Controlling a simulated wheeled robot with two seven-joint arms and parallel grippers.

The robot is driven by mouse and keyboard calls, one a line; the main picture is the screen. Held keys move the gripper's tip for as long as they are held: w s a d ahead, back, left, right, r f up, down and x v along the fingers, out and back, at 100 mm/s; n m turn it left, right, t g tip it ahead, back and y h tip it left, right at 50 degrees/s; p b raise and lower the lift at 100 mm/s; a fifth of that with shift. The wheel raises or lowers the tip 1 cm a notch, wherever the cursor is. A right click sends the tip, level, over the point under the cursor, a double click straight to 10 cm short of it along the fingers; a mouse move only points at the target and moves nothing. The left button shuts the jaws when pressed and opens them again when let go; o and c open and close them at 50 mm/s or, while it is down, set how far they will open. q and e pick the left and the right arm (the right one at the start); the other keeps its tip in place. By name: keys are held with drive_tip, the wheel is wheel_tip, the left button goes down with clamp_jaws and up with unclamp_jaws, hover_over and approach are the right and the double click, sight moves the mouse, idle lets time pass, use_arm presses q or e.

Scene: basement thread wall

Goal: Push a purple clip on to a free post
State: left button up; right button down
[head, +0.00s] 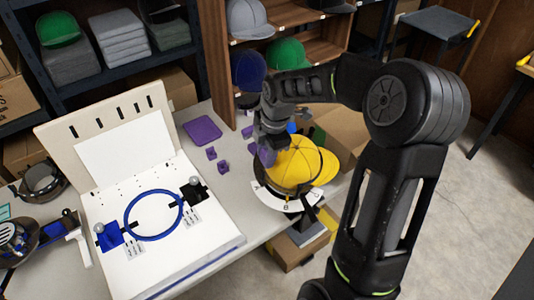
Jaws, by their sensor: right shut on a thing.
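My right gripper (268,142) reaches down from the right, just left of and partly in front of a yellow cap (297,162). It is shut on a purple clip (265,155), which shows below the fingers close to the cap's left side. The fingers hide part of the clip, and I cannot tell whether it touches the cap or a post. The cap sits on a stand with a white curved plate (297,208) that bears small dark marks or parts. No free post shows clearly. Loose purple clips (222,167) (211,153) lie on the table. My left gripper is not in view.
A purple pad (202,131) lies behind the loose clips. A white board with a blue hoop (127,222) stands left, its slotted upright panel (110,112) behind. Dark devices (40,181) crowd the far left. Cardboard boxes (343,134) and a cap shelf (217,50) stand behind.

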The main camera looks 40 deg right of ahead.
sight(261, 178)
drive_tip(key=shift+w+a+f, duration=0.1)
drive_tip(key=shift+f, duration=0.05)
drive_tip(key=shift+w+f+b, duration=0.2)
drive_tip(key=shift+f+b, duration=0.7)
drive_tip(key=shift+f, duration=0.35)
drive_tip(key=shift+w+f+b, duration=0.25)
drive_tip(key=shift+f+b, duration=0.7)
drive_tip(key=shift+f, duration=0.25)
drive_tip(key=shift+w+f+b, duration=0.2)
drive_tip(key=shift+f+b, duration=0.7)
drive_tip(key=shift+f, duration=0.35)
drive_tip(key=shift+f, duration=0.25)
drive_tip(key=shift+w+f+b, duration=0.1)
drive_tip(key=shift+f+b, duration=0.2)
drive_tip(key=shift+b, duration=0.05)
drive_tip(key=c, duration=1)
unclamp_jaws()
drive_tip(key=shift+o, duration=0.2)
drive_tip(key=shift+r, duration=0.15)
drive_tip(key=r, duration=0.2)
drive_tip(key=s+r, duration=0.1)
drive_tip(key=r, duration=0.4)
drive_tip(key=shift+s+r, duration=0.25)
